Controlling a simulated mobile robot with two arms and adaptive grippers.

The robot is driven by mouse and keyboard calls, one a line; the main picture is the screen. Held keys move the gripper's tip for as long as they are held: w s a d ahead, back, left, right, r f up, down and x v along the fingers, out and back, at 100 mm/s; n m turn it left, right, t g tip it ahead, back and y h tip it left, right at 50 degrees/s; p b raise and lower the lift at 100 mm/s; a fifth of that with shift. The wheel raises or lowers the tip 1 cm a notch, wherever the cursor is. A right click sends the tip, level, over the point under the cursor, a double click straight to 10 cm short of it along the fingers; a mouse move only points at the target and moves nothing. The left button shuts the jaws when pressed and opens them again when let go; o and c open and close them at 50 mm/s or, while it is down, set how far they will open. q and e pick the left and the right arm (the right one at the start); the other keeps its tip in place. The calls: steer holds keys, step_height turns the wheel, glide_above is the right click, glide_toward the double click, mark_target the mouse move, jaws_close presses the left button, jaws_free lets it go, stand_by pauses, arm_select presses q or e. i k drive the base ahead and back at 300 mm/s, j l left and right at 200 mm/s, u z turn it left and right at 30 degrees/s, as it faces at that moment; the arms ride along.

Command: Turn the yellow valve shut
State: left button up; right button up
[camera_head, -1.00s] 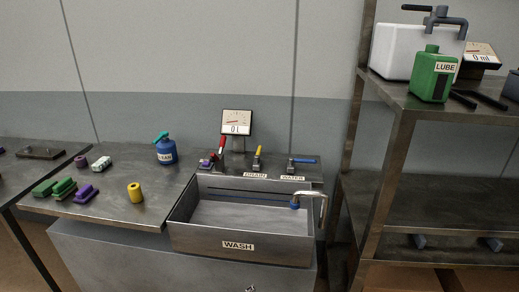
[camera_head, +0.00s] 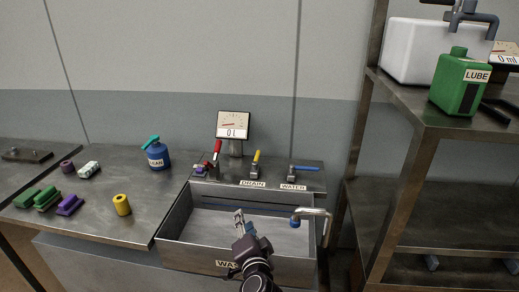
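The yellow valve (camera_head: 256,158) has an upright yellow handle and stands on the back ledge of the wash sink, behind the DRAIN label (camera_head: 253,184).
A red-handled valve (camera_head: 216,152) stands left of the yellow one and a blue-handled valve (camera_head: 304,168) right of it. A gauge (camera_head: 233,125) rises behind. The faucet (camera_head: 322,213) is at the sink's right. A metal shelf (camera_head: 410,125) stands at right.

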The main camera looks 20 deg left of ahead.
mark_target(255, 164)
steer(key=i+j, duration=0.2)
steer(key=i, duration=0.35)
steer(key=i+j, duration=0.2)
steer(key=i, duration=0.35)
